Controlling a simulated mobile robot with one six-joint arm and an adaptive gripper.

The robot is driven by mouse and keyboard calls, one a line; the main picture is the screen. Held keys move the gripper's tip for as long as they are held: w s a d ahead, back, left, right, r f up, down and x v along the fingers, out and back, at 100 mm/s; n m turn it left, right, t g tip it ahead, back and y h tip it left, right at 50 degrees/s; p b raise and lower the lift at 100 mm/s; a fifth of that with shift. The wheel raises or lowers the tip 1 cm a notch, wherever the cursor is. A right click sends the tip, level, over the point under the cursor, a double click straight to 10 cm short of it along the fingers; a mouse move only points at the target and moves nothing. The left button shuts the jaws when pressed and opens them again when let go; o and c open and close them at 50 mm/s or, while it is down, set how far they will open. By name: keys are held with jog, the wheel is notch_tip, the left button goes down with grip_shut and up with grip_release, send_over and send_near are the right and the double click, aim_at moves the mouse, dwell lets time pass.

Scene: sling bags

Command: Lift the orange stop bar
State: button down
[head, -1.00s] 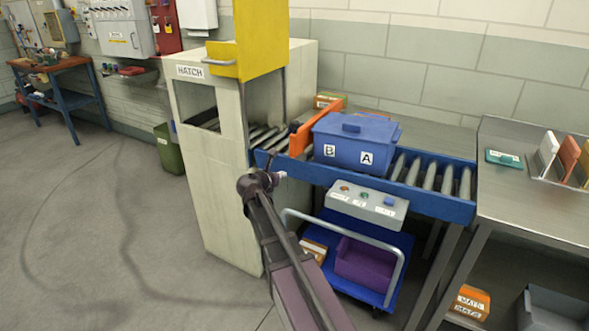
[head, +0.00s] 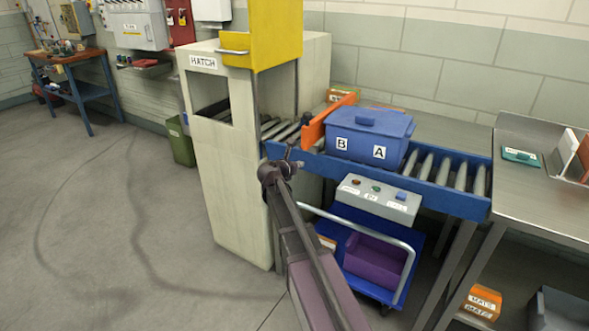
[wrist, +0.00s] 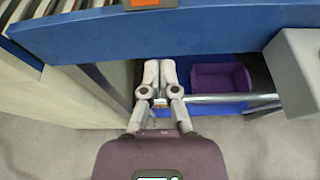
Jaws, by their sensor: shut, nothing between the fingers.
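The orange stop bar (head: 326,118) stands across the roller conveyor, between the hatch and the blue lidded bin (head: 368,136) marked B and A. It looks lowered, right beside the bin's left end. A small orange piece, probably its near end, shows at the top edge of the wrist view (wrist: 150,3). My gripper is in front of the conveyor's blue side rail (head: 440,196), apart from the bar. In the wrist view its two fingers (wrist: 160,74) are together and empty, on the near side of the rail.
The hatch housing (head: 235,160) with its raised yellow door (head: 275,35) stands left of the bar. A button box (head: 376,198) juts out below the rail. A blue cart with a purple bin (head: 373,262) and grey handle is underneath. Open floor lies at the left.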

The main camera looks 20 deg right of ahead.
aim_at(311, 161)
jog(key=b+x, duration=0.1)
jog(key=x, duration=0.4)
jog(key=shift+w+d+f, duration=0.15)
jog(key=shift+w+d, duration=0.05)
jog(key=shift+d, duration=0.05)
jog(key=shift+s+a+r+p, duration=0.15)
jog(key=shift+r+p, duration=0.4)
jog(key=shift+r, duration=0.25)
jog(key=shift+r+p, duration=1.3)
jog(key=shift+r, duration=0.15)
